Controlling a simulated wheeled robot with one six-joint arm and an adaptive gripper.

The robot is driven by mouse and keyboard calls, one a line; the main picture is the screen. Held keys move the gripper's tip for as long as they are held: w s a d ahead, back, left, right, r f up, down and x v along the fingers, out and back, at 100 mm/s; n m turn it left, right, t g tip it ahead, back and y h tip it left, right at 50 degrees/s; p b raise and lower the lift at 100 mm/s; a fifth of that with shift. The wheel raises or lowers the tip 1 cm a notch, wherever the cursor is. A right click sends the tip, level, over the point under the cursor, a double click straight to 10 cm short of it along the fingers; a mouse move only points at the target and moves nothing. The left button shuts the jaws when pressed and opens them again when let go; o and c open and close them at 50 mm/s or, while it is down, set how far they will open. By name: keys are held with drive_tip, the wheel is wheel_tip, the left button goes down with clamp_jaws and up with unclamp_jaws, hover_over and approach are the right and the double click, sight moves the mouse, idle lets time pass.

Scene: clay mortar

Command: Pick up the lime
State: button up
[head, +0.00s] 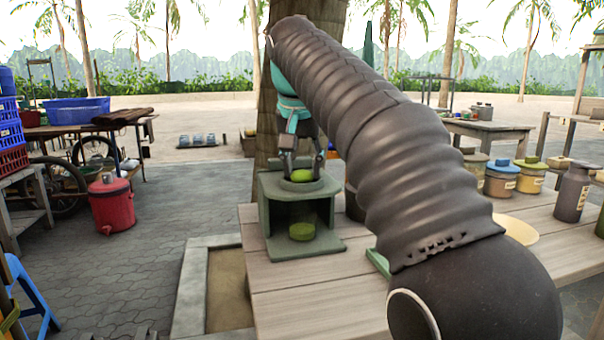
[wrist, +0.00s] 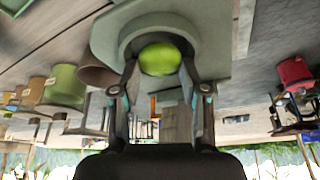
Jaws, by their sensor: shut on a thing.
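The lime (head: 302,175) is bright green and sits in the round opening on top of a grey-green stand (head: 270,212) on the wooden table. In the wrist view the lime (wrist: 159,59) lies between the two fingertips, with the stand's round rim behind it. My gripper (head: 301,164) points down over the stand and is shut on the lime; in the wrist view its fingers (wrist: 159,70) touch the lime on both sides. A second green round thing (head: 302,231) is inside the open front of the stand.
The wooden table (head: 300,295) is bare in front of the stand. Several lidded jars (head: 500,180) stand at the right, partly behind my arm. A dark pot (head: 352,202) is just right of the stand. A red drum (head: 110,204) stands on the paving at left.

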sight(302, 161)
drive_tip(key=shift+r, duration=0.1)
wheel_tip(302, 161, up, 4)
drive_tip(key=p, duration=0.3)
drive_tip(key=shift+r, duration=0.25)
drive_tip(key=w+d+r+p, duration=0.3)
drive_tip(key=d+r, duration=0.3)
drive_tip(key=d, duration=0.5)
drive_tip(key=shift+w+r+p, duration=0.15)
drive_tip(key=shift+w+p, duration=0.25)
drive_tip(key=shift+p, duration=0.05)
